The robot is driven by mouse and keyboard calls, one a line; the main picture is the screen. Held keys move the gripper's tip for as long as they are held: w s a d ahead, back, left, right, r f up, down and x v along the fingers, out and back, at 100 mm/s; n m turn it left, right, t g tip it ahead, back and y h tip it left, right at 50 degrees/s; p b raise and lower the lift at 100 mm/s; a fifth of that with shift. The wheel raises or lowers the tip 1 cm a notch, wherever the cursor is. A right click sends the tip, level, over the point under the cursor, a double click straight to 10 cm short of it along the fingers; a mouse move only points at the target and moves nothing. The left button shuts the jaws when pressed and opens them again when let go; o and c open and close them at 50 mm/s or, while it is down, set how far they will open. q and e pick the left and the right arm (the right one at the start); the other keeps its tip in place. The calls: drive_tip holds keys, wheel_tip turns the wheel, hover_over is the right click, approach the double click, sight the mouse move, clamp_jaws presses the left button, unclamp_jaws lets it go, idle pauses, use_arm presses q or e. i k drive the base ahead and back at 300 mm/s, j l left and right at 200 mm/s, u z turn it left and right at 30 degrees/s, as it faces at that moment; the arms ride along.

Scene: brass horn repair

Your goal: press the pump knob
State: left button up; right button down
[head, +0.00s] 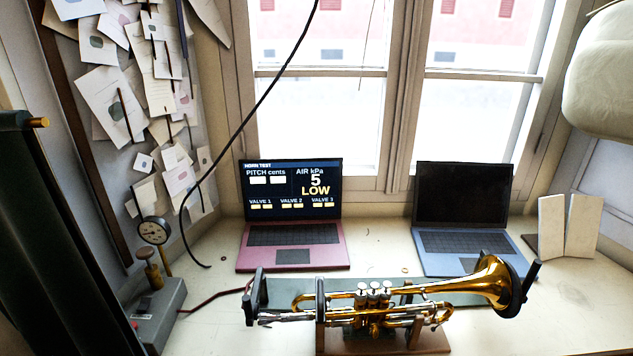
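The pump (158,316) is a grey box at the lower left of the head view, on the pale worktop. Its knob (146,254) is a tan, rounded cap on a brass stem and stands raised above the box. A round dial gauge (154,231) rises just behind it. A dark red hose (212,297) runs from the pump toward the brass trumpet (462,286), which lies in a stand (418,343). The pink laptop's screen (293,189) reads AIR kPa 5 LOW. Neither of my grippers shows in this view.
A blue laptop (465,243) with a dark screen stands behind the trumpet's bell. White panels (568,226) stand at the right. A dark upright shape (45,240) fills the left edge near the pump. A black cable (253,108) hangs down to the worktop behind the pump.

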sight(145, 252)
drive_tip(key=u, duration=1.75)
drive_tip(key=k+l, duration=0.55)
